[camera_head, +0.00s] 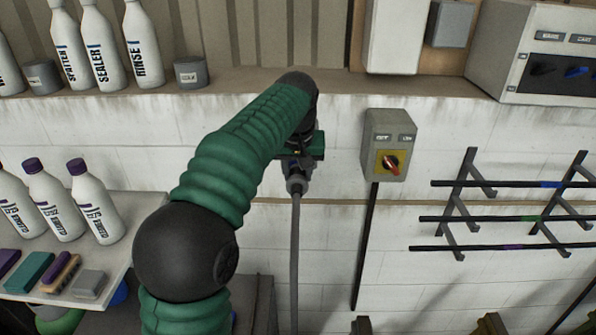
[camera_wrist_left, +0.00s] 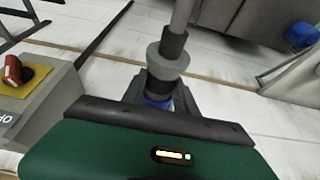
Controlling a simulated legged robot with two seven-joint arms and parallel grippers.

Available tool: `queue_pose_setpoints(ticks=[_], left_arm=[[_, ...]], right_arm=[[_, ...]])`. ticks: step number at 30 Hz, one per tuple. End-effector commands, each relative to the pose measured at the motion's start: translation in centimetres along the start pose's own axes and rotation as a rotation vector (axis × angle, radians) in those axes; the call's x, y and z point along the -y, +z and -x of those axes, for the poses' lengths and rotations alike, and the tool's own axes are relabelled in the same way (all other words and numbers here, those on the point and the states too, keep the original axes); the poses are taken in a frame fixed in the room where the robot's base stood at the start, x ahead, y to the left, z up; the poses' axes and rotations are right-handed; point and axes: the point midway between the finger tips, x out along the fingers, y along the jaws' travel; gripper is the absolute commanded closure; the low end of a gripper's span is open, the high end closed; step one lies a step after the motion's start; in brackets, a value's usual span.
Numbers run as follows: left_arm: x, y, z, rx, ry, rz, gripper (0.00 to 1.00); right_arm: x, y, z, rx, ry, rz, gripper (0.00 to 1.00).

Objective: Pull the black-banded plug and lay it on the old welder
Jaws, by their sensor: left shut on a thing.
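My left gripper (camera_head: 303,152) is in front of the white block wall and shut on a grey plug (camera_head: 296,182), whose cable hangs straight down. In the left wrist view the plug (camera_wrist_left: 168,62) has a grey collar, black bands and a blue ring. It sits between the fingers of the left gripper (camera_wrist_left: 158,100), beyond the green gripper body. The plug's front end is hidden, so I cannot tell whether it is in a socket. I cannot make out for certain which thing is the old welder. My right gripper is not in view.
A grey switch box (camera_head: 389,146) with a red knob is on the wall just right of the gripper. A rod rack (camera_head: 500,218) is farther right. Bottles (camera_head: 95,203) stand on a left shelf. A dark grey cabinet (camera_head: 262,302) is below, partly behind my arm.

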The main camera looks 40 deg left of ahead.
Motion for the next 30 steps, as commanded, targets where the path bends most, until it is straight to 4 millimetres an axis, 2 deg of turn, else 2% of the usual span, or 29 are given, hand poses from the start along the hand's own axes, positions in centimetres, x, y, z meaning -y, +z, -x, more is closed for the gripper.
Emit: queue_pose_setpoints(ticks=[10, 30], left_arm=[[0.0, -0.3, 0.4, -0.014, 0.002, 0.001, 1.00], [0.0, 0.8, 0.8, -0.009, 0.001, 0.000, 1.00]], right_arm=[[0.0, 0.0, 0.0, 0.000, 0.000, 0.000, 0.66], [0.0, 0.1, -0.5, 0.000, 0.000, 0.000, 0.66]])
